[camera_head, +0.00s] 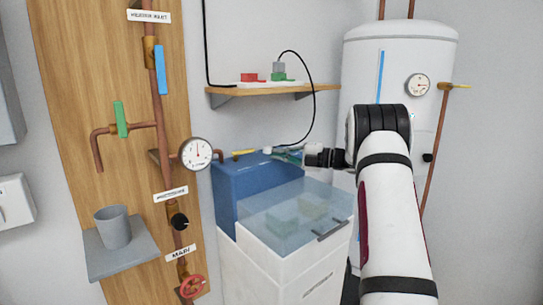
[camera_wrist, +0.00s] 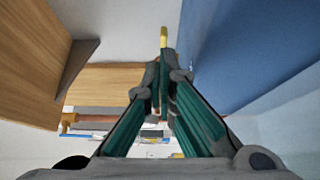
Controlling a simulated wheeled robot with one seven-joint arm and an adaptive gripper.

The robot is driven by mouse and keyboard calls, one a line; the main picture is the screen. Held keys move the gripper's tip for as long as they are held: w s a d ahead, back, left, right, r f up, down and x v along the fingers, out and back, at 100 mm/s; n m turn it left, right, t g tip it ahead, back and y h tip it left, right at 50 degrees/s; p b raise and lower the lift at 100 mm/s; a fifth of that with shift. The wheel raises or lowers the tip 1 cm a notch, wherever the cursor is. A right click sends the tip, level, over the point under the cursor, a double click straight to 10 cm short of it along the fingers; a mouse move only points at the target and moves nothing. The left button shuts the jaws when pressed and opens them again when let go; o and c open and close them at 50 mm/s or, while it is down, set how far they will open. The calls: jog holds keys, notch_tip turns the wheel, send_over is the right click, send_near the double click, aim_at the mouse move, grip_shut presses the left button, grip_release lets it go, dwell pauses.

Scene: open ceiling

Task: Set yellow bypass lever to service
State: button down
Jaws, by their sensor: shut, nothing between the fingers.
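A yellow lever (camera_head: 244,153) sticks out sideways from a copper pipe fitting beside the round gauge, just above the back of the blue box. In the wrist view a yellow bar (camera_wrist: 164,37), probably this lever, shows straight beyond the fingertips. My gripper (camera_head: 274,151) reaches in from the right over the blue box, its teal fingers pointing at the lever. In the wrist view my gripper (camera_wrist: 163,76) is shut with nothing held. I cannot tell whether the fingertips touch the lever. No bypass label is readable.
The blue box (camera_head: 224,196) with a clear-lidded white bin (camera_head: 263,265) stands below my gripper. A gauge (camera_head: 196,154) is on the wooden board (camera_head: 78,100) at left. A shelf (camera_head: 224,98) with a hanging black cable is above. The white tank (camera_head: 395,65) stands behind my arm.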

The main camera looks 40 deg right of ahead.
jog(key=shift+s+d, duration=0.25)
jog(key=shift+d, duration=0.7)
jog(key=shift+s+d, duration=0.3)
jog(key=shift+d, duration=0.65)
jog(key=shift+s+d, duration=0.25)
jog(key=shift+d, duration=0.7)
jog(key=shift+s, duration=0.1)
